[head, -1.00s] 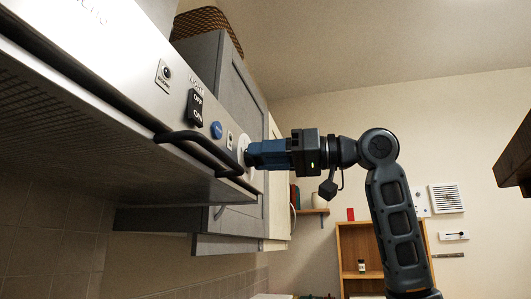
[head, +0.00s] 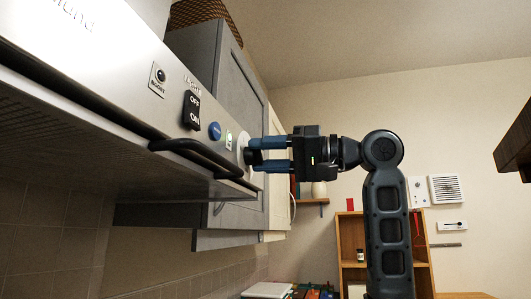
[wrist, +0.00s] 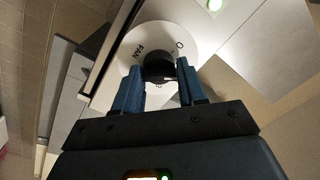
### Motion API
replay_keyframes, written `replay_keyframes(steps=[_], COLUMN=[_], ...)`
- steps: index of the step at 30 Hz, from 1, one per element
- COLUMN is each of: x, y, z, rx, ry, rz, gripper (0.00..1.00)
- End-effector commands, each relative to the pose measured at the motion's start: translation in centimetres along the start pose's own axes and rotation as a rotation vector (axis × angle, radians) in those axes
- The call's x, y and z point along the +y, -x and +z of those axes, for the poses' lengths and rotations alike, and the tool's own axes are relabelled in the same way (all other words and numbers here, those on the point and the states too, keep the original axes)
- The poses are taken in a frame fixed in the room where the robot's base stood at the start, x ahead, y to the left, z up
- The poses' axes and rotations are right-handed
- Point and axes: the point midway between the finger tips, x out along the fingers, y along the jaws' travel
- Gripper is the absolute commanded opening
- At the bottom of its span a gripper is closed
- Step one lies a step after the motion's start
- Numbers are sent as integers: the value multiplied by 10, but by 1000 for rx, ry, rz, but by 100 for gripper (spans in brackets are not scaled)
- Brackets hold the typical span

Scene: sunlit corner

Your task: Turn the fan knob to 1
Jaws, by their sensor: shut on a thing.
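The fan knob (wrist: 160,70) is black and sits at the middle of a round white dial (wrist: 180,31) marked FAN, O and I. In the head view the dial (head: 243,143) is at the right end of the hood's front panel, seen nearly edge-on. My gripper (head: 254,156) comes in from the right with its two blue fingers one above the other. Its fingers are shut on the knob, one on each side, as the wrist view shows too (wrist: 160,84). The fingers and the dark gripper body partly hide the knob, and I cannot read its exact setting.
A lit green light (head: 229,139) sits beside the dial. Further left are a blue round button (head: 215,131), a black light switch (head: 193,110) and a boost button (head: 158,78). A black handle bar (head: 195,153) juts out below. Grey cabinets (head: 240,95) stand behind.

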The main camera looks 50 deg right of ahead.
Motion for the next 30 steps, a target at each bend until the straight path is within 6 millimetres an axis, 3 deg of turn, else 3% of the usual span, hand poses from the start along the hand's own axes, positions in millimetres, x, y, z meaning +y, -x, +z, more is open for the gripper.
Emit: replay_keyframes(steps=[9,10,17,25,30], x=[3,3,2,1,2], y=[1,1,0,2,20], z=[0,0,0,0,0], rx=[1,1,1,0,3], ry=[-4,-4,-2,-1,0], rz=[5,5,3,2,3], gripper=[10,42,64,64,64])
